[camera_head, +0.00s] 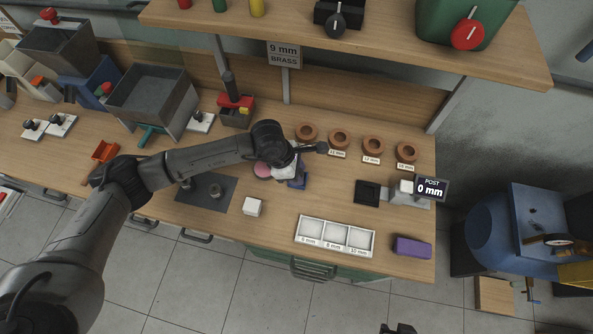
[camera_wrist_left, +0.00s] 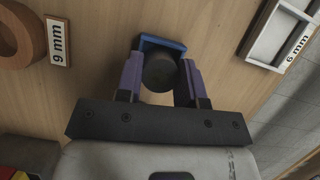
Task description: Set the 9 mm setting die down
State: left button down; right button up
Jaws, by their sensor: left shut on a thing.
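My left gripper (camera_head: 292,176) is over the bench, in front of the row of wooden rings. In the left wrist view its two purple fingers (camera_wrist_left: 160,82) are shut on a dark round piece, apparently the 9 mm setting die (camera_wrist_left: 159,72). A blue U-shaped piece (camera_wrist_left: 161,43) shows around the die's far side; I cannot tell what it belongs to. A wooden ring (camera_wrist_left: 18,36) with a "9 mm" label (camera_wrist_left: 58,42) lies left of the gripper there. I cannot tell whether the die touches the bench. A small dark part at the head view's bottom edge may be my right gripper (camera_head: 398,329).
Several wooden rings (camera_head: 340,137) line the back. A post gauge (camera_head: 430,188) reads 0 mm. A shelf (camera_head: 380,45) overhangs behind.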

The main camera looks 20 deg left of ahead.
pick_arm(q)
jog(key=shift+f, duration=0.15)
jog(key=c, duration=0.7)
grip_release()
jog(key=shift+c, duration=0.2)
jog(key=v, duration=1.2)
jog(key=shift+p, duration=0.35)
jog(key=shift+d, duration=0.15)
